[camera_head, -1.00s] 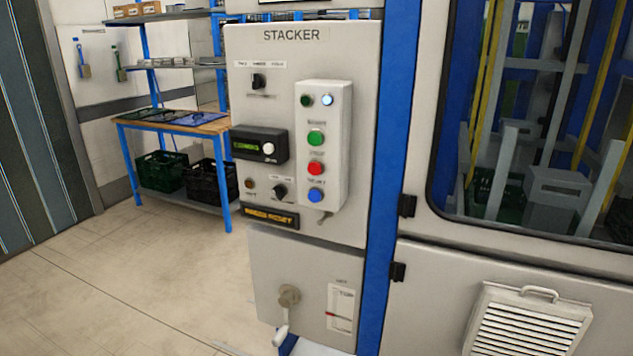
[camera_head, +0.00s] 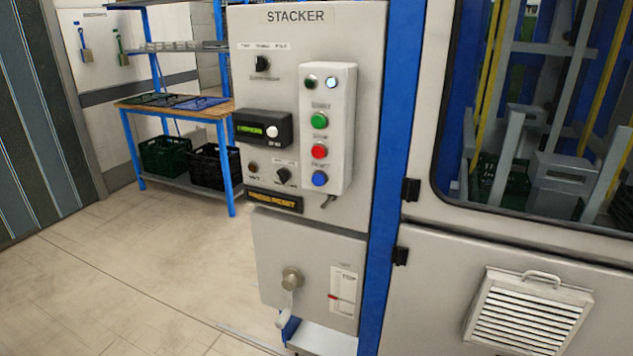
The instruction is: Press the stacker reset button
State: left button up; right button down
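The stacker control panel (camera_head: 345,80) is a grey upright cabinet face labelled STACKER, in the middle of the head view. A white button box (camera_head: 343,100) on it carries a column of buttons. From top to bottom these are a green button (camera_head: 319,120), a red button (camera_head: 319,151) and a blue button (camera_head: 319,178). The small label above the blue button is blurred but looks like it reads RESET. A white lamp (camera_head: 330,83) at the top of the box is lit, and a dark green lamp (camera_head: 310,82) sits beside it. Neither gripper is in view.
Left of the box are rotary switches, a small display (camera_head: 262,128) and an amber-lettered sign (camera_head: 274,201). A crank handle (camera_head: 291,280) juts out below. A blue-framed bench (camera_head: 180,112) with crates stands behind left. The floor (camera_head: 150,260) at left is clear.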

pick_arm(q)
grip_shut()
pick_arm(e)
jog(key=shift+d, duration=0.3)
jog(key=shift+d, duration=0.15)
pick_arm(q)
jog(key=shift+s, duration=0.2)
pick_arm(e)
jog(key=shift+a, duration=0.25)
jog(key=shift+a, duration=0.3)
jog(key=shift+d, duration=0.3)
